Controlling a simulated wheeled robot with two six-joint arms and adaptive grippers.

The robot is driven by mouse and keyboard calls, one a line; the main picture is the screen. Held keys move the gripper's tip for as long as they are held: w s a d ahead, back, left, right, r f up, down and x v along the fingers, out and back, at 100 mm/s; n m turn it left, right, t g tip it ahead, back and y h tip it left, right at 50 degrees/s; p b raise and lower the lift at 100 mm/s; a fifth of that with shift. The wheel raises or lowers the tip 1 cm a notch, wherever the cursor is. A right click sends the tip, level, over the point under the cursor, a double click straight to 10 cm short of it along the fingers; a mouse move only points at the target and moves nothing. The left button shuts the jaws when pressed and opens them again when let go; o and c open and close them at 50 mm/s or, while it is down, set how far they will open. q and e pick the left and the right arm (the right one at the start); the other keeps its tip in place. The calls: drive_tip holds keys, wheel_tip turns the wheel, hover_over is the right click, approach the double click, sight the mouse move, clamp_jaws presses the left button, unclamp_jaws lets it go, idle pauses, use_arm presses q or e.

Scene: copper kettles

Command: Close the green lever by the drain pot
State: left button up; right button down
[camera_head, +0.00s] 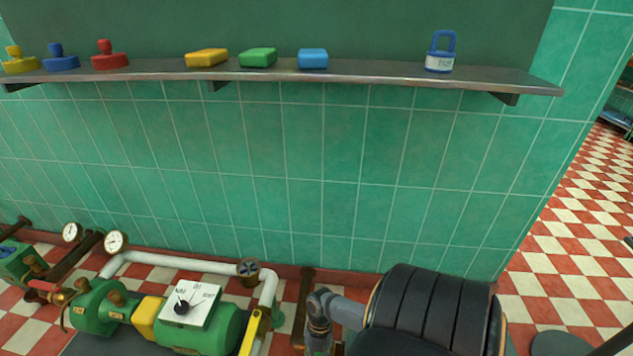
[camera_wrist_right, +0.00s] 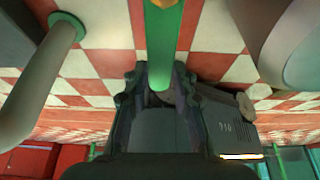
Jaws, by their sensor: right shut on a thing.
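In the right wrist view a long green bar (camera_wrist_right: 163,45), which looks like the green lever, runs from the top edge down between the fingers of my right gripper (camera_wrist_right: 160,88). The fingers are closed on its near end, one on each side. A small orange-yellow piece shows at its top. In the head view a grey jointed part of my arm (camera_head: 319,318) is low in the middle, and I cannot make out the green lever there. I cannot tell which thing is the drain pot. My left gripper is not in view.
In the head view a green pump with a dial box (camera_head: 200,303), white pipe (camera_head: 185,262) and yellow handle (camera_head: 250,332) stand at lower left. A shelf (camera_head: 150,72) crosses the wall above. In the wrist view a grey pipe (camera_wrist_right: 42,80) and grey box (camera_wrist_right: 215,125) flank the gripper.

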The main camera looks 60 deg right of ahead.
drive_tip(key=shift+s, duration=0.1)
drive_tip(key=c, duration=1.1)
unclamp_jaws()
drive_tip(key=v, duration=1.2)
